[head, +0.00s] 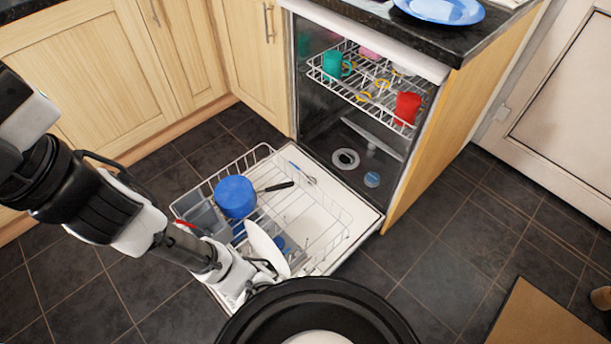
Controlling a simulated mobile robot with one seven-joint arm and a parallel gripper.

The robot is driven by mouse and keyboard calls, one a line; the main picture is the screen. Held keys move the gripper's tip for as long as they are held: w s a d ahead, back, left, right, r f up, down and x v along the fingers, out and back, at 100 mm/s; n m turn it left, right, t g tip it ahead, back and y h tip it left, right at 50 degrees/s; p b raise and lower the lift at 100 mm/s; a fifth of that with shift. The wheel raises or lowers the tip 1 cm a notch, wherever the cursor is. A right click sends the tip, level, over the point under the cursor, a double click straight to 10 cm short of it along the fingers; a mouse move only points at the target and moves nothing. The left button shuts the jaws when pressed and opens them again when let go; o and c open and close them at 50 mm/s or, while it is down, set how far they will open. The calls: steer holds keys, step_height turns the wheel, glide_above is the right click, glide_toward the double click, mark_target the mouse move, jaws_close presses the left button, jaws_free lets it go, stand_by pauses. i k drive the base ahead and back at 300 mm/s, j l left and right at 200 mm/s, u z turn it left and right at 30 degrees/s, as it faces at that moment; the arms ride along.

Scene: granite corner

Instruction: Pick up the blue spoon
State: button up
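I cannot single out a blue spoon for certain. A thin blue utensil (302,173) lies on the open dishwasher door (341,235), near its hinge side. Small blue pieces (287,246) also show low in the rack, too small to name. My gripper (271,277) is over the front part of the pulled-out lower rack (261,151), close to those pieces and well apart from the thin utensil. Its fingertips are small and partly lost against the rack and the black round part in front, so its opening is unclear.
A blue pan (235,196) with a dark handle sits in the lower rack, beside a white oval thing (265,247). The upper rack holds a green mug (333,64) and a red mug (407,108). A blue plate (441,10) is on the counter.

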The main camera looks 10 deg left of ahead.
mark_target(312, 178)
steer(key=k+j+u, duration=0.65)
steer(key=i+l, duration=0.1)
steer(key=l, duration=0.3)
steer(key=i+l, duration=0.15)
steer(key=l, duration=0.3)
steer(key=i+l, duration=0.1)
steer(key=l, duration=0.3)
steer(key=i+l, duration=0.15)
steer(key=l, duration=0.3)
steer(key=i+l, duration=0.1)
steer(key=l, duration=0.3)
steer(key=i+l+u, duration=0.2)
steer(key=l, duration=0.25)
steer(key=l+u, duration=0.2)
steer(key=l, duration=0.25)
steer(key=i+l+u, duration=0.1)
steer(key=l+u, duration=0.15)
steer(key=l, duration=0.2)
